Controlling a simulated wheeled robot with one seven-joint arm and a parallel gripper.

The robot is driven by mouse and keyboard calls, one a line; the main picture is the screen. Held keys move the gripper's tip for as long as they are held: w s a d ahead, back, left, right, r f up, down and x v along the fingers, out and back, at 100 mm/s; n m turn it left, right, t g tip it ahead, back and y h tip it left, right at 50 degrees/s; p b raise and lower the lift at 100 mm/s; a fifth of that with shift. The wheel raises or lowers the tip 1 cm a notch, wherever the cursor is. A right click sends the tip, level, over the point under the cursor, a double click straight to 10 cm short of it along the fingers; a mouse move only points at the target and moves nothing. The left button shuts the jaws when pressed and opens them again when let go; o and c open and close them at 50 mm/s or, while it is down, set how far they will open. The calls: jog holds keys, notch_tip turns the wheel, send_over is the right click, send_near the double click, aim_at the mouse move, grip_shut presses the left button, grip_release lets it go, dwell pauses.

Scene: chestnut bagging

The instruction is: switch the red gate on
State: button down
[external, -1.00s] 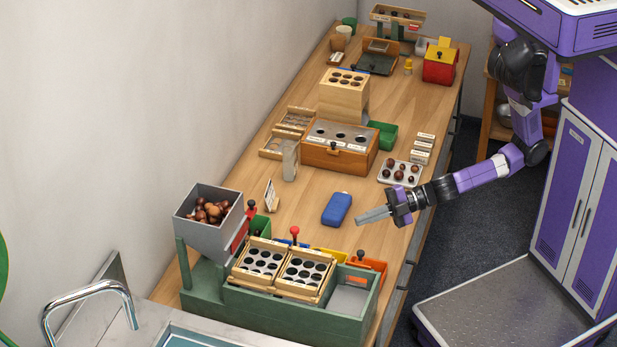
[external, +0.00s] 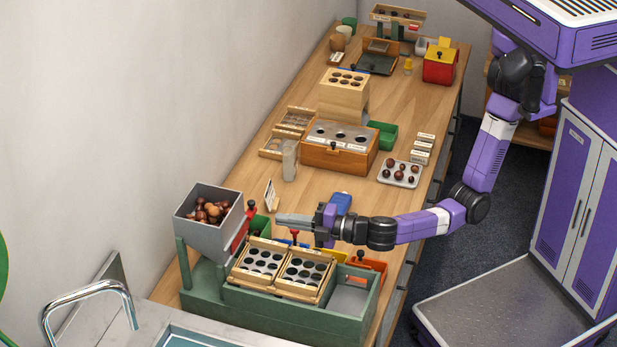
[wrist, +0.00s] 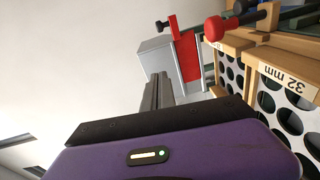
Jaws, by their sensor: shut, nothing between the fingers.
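The red gate (external: 239,236) is a red panel on the front of the grey hopper (external: 200,234), which holds chestnuts. A small knob (external: 251,206) stands at its upper end. The wrist view also shows the red gate (wrist: 187,57) beyond my fingers, with a dark knob beside it. A red ball-topped lever (wrist: 215,28) stands near the sorting trays in the wrist view. My gripper (external: 282,219) is shut and empty. It points left toward the gate, to the right of it and apart from it.
Two wooden trays with round holes (external: 237,278) sit in the green frame (external: 260,312) below my gripper. A blue box (external: 343,200) lies just behind my wrist. A small sign (external: 270,194) stands behind my fingertips. Bare tabletop (external: 310,186) lies beyond.

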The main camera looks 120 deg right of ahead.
aim_at(243, 227)
jog(key=shift+w+a+r+m+g+h+b, duration=0.1)
jog(key=shift+a+r+m+g+h+b, duration=0.1)
jog(key=shift+a+m+g+h+b, duration=0.75)
jog(key=shift+w+a+r+m+g+h+b, duration=0.15)
jog(key=shift+a+m+g+h+b, duration=0.3)
jog(key=shift+a+m+g+b, duration=0.9)
jog(key=shift+d+m+g+p, duration=0.35)
jog(key=shift+g+p, duration=0.15)
jog(key=shift+p, duration=0.1)
jog(key=x, duration=0.3)
jog(key=s+p+x, duration=0.1)
jog(key=x, duration=0.3)
jog(key=p+x, duration=0.1)
jog(key=x, duration=0.3)
jog(key=shift+s+d+f, duration=0.1)
jog(key=shift+s+d, duration=0.1)
jog(key=shift+d, duration=0.35)
jog(key=shift+s+d+f, duration=0.1)
jog(key=shift+d, duration=0.3)
jog(key=shift+s+d+f, duration=0.15)
jog(key=shift+d, duration=0.25)
